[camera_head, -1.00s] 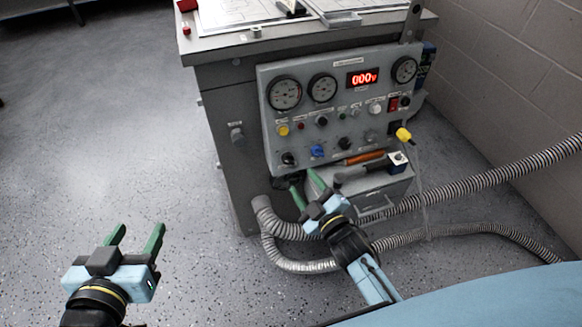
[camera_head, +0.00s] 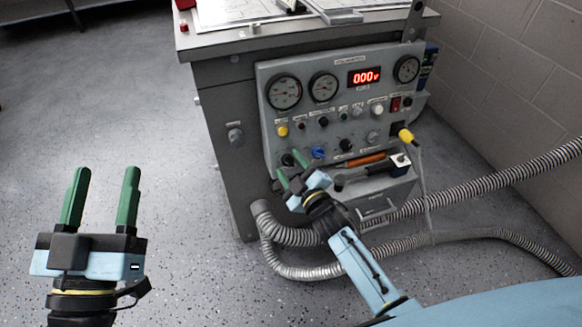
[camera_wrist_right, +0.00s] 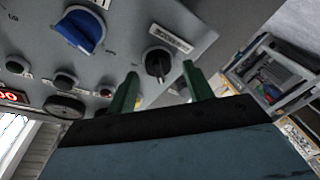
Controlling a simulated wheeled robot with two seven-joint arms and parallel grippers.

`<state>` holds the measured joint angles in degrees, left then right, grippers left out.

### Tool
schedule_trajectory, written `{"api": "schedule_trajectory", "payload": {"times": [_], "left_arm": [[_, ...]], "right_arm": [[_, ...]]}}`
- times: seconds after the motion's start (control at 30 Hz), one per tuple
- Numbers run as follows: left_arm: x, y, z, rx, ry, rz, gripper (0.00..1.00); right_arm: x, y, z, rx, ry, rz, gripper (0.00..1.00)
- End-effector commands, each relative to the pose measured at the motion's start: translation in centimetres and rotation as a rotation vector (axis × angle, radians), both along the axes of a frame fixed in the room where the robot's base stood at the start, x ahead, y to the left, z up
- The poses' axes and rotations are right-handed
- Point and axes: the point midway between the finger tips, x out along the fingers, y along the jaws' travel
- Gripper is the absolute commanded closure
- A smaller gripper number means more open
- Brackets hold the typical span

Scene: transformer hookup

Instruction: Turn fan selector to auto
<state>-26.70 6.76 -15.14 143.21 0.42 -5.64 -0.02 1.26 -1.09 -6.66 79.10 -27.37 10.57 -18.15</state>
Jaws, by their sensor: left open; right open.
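The grey control panel (camera_head: 340,105) is on the front of the cabinet. A black knob (camera_head: 287,160) sits at its lower left corner, and a blue knob (camera_head: 318,153) is beside it. In the right wrist view the black knob (camera_wrist_right: 158,64) has a label that I cannot read; I cannot tell for sure that it is the fan selector. My right gripper (camera_head: 291,167) is open just in front of the black knob. In the wrist view its green fingertips (camera_wrist_right: 160,75) are on either side of that knob; contact is unclear. My left gripper (camera_head: 105,175) is open and empty over the floor.
Gauges and a red display (camera_head: 364,76) reading 000 are higher on the panel. A shelf with an orange-handled tool (camera_head: 365,161) is right of my right gripper. Ribbed hoses (camera_head: 480,189) run right along the floor. The floor at left is clear.

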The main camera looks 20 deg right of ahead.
Motion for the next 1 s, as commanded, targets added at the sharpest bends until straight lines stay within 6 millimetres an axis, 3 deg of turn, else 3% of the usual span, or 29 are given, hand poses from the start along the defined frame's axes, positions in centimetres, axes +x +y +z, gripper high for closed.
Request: {"api": "schedule_trajectory", "payload": {"times": [0.17,0.5,1.0], "left_arm": [[0.0,-0.01,0.03,0.0,-0.001,0.0,0.47],[0.01,-0.01,0.02,0.0,0.0,0.0,0.47],[0.35,0.05,-0.66,0.017,0.052,0.004,0.47]], "right_arm": [[0.01,0.02,0.01,0.0,0.0,0.0,0.49],[-0.01,0.0,0.01,0.0,0.0,0.0,0.92],[-0.02,0.03,0.04,0.147,0.005,-0.025,0.93]]}}
